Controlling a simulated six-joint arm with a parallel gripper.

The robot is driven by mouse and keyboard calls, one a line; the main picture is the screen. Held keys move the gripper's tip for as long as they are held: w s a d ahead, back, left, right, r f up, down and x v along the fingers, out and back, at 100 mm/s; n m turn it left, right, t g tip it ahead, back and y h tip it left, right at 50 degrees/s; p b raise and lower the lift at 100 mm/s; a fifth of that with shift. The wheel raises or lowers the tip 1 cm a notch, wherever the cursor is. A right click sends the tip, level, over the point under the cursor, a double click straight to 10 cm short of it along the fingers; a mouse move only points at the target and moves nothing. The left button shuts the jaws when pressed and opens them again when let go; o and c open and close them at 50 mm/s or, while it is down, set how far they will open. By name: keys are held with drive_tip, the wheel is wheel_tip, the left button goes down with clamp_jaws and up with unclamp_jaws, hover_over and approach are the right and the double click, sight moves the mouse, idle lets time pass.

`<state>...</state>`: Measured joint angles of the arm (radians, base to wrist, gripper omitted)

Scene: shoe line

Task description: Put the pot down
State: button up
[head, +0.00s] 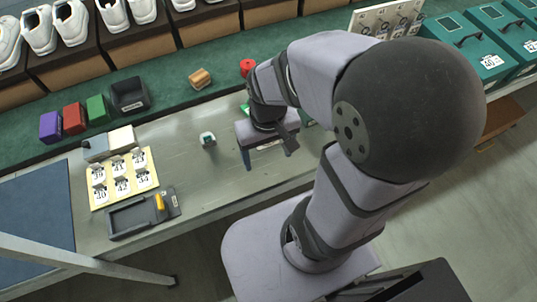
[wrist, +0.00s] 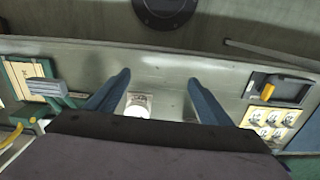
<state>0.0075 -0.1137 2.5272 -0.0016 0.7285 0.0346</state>
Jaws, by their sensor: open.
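The pot appears apart from the fingers.
A yellow board with numbered tags (head: 122,180) and a dark tray with a yellow piece (head: 143,212) lie left on the bench. Bare bench surrounds the pot.

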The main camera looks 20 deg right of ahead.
drive_tip(key=shift+s+a+f+n, duration=0.1)
drive_tip(key=shift+s+n, duration=0.2)
drive_tip(key=shift+s, duration=0.15)
drive_tip(key=shift+c, duration=0.2)
drive_tip(key=w+a+f+m+t+p, duration=0.1)
drive_tip(key=w+a+f+m+t, duration=0.2)
drive_tip(key=w+a, duration=0.35)
drive_tip(key=w+a+f+m+t+p, duration=0.1)
drive_tip(key=w+a+f+m+t, duration=0.15)
drive_tip(key=w+a+m, duration=0.4)
drive_tip(key=s+d+t+h, duration=0.1)
drive_tip(key=d+h, duration=0.2)
drive_tip(key=d, duration=0.1)
drive_tip(key=d+f+t+h+b, duration=0.1)
drive_tip(key=d+h, duration=0.2)
drive_tip(key=d, duration=0.1)
drive_tip(key=s+d+f+t+h, duration=0.1)
drive_tip(key=d+t+h, duration=0.1)
drive_tip(key=d, duration=0.3)
drive_tip(key=shift+s+h, duration=0.3)
drive_tip(key=shift+h, duration=0.3)
drive_tip(key=shift+s+d, duration=0.2)
drive_tip(key=shift+d, duration=0.2)
drive_tip(key=shift+p+x, duration=0.75)
drive_tip(key=shift+x, duration=2.85)
